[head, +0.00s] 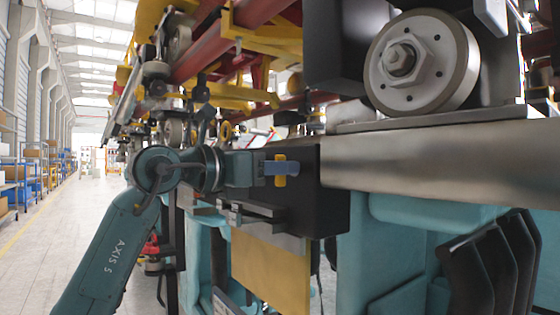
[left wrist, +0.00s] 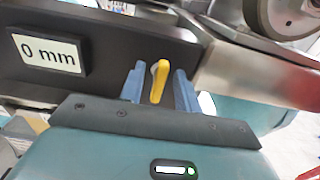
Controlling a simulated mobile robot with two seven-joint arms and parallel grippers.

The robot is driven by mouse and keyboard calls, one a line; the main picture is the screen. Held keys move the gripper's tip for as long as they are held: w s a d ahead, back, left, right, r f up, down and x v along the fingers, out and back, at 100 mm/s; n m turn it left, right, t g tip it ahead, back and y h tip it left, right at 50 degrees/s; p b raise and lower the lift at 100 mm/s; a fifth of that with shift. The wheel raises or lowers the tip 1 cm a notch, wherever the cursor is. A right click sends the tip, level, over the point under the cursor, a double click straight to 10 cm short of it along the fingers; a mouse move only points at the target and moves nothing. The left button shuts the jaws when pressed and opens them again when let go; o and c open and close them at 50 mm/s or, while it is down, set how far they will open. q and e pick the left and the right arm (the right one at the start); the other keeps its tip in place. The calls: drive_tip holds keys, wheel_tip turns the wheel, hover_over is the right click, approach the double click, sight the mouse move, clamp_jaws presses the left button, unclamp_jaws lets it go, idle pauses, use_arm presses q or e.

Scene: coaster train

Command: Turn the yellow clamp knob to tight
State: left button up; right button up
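The yellow clamp knob (left wrist: 159,82) sits on the front of a black block in the left wrist view, its bar nearly upright and leaning slightly right at the top. In the head view the knob (head: 280,181) shows above and below a blue finger that hides its middle. My left gripper (left wrist: 160,88) has one blue finger on each side of the knob. Narrow gaps show between knob and fingers, so it looks open around the knob. The left gripper (head: 288,168) also shows in the head view, reaching in from the left. My right gripper is in neither view.
The black block (head: 332,190) carries a display reading "0 mm" (left wrist: 47,53) left of the knob. A metal rail (head: 440,160) runs right from it, with a large wheel (head: 422,62) above. A yellow panel (head: 270,270) hangs below the gripper. A floor aisle (head: 95,205) lies open at left.

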use_arm(q)
drive_tip(key=shift+w+d, duration=0.25)
drive_tip(key=shift+d, duration=0.1)
clamp_jaws()
